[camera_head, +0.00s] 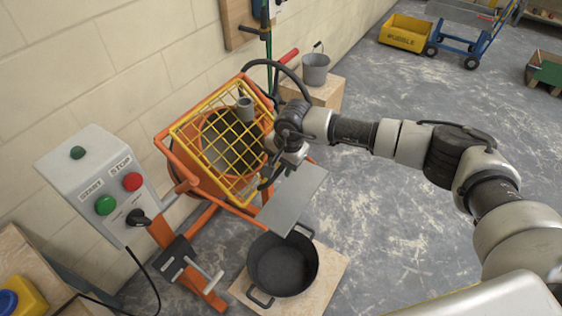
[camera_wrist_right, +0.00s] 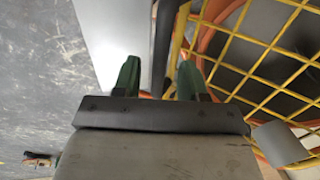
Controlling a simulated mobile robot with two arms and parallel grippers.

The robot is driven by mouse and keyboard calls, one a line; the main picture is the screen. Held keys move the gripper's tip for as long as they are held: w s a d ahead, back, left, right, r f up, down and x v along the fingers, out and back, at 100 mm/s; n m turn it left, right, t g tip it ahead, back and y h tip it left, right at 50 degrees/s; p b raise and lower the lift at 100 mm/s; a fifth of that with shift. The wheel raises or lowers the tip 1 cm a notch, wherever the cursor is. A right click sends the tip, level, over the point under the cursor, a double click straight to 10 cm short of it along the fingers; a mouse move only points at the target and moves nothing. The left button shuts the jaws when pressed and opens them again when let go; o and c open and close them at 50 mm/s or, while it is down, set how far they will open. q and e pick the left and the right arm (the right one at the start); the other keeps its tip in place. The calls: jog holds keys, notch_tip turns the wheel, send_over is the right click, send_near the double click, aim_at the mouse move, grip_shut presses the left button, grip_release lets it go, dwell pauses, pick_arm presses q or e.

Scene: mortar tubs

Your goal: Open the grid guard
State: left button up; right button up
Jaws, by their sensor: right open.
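The yellow grid guard (camera_head: 213,133) lies over the round mouth of the orange mixer (camera_head: 180,160), with a dark drum interior behind its bars. My right gripper (camera_head: 277,172) is at the guard's right edge, in front of the mixer. In the right wrist view, its two green fingers (camera_wrist_right: 158,78) are apart. A dark bar (camera_wrist_right: 166,35) and the guard's yellow edge bar (camera_wrist_right: 181,35) show between and beyond the fingertips; I cannot tell whether they touch. The fingertips are partly hidden in the head view. My left gripper is not in view.
A grey sheet-like chute (camera_head: 292,198) slopes below my right gripper, above a black tub (camera_head: 283,265) on a wooden board. A control box (camera_head: 105,185) with green and red buttons stands left. A grey bucket (camera_head: 315,70) sits behind.

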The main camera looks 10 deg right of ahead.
jog(key=shift+f, duration=0.5)
jog(key=shift+c, duration=0.2)
grip_shut()
jog(key=shift+r, duration=0.15)
